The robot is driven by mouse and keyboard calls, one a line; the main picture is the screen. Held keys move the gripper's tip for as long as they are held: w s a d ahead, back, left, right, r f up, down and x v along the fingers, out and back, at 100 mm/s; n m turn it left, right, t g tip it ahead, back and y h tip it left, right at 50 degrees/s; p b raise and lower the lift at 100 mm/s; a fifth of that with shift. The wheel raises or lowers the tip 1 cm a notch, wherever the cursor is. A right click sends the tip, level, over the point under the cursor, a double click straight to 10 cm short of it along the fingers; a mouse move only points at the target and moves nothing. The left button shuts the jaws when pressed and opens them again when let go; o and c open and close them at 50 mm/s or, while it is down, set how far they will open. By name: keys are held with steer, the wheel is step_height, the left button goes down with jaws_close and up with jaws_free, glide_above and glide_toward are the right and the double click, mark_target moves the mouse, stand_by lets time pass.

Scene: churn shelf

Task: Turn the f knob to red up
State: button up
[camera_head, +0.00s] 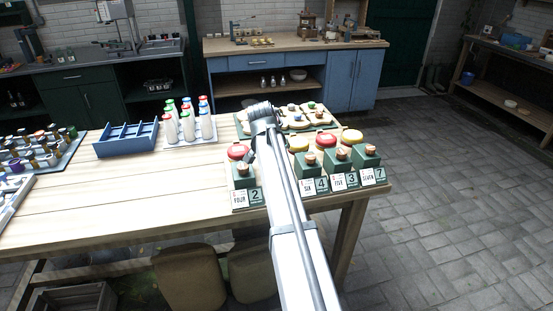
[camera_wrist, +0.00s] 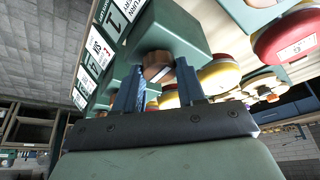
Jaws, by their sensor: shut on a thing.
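A copper-brown knob (camera_wrist: 157,66) stands on a green block (camera_wrist: 180,28) in the wrist view. The two blue fingers of my gripper (camera_wrist: 160,80) are on either side of the knob and shut on it. White cards (camera_wrist: 118,18) stand beside the block; no letter f can be read on them. In the head view, my arm hides the gripped knob and my fingers. Other copper knobs on green blocks show there: one to the left (camera_head: 241,168) by card 2, and three to the right (camera_head: 310,158), by cards 4, 3 and 7. Which way any red mark points cannot be told.
Red (camera_head: 238,151) and yellow (camera_head: 298,143) round caps stand behind the blocks. A board with small coloured knobs (camera_head: 312,117) lies farther back. Capped bottles (camera_head: 187,128) and a blue tray (camera_head: 128,139) stand left. The table's (camera_head: 120,190) left-middle is clear.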

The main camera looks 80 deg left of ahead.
steer(key=n+g+y, duration=0.1)
steer(key=n, duration=0.3)
steer(key=shift+w+d, duration=0.15)
steer(key=n+g, duration=0.2)
steer(key=n, duration=0.2)
steer(key=shift+w+n, duration=0.1)
steer(key=shift+n, duration=0.2)
steer(key=n+g, duration=0.1)
steer(key=n, duration=0.1)
steer(key=n+g, duration=0.1)
steer(key=n, duration=0.2)
steer(key=shift+w, duration=0.1)
steer(key=shift+n+g+h, duration=0.5)
steer(key=shift+n, duration=1.5)
steer(key=o, duration=1)
steer(key=shift+o, duration=0.2)
steer(key=shift+w, duration=0.1)
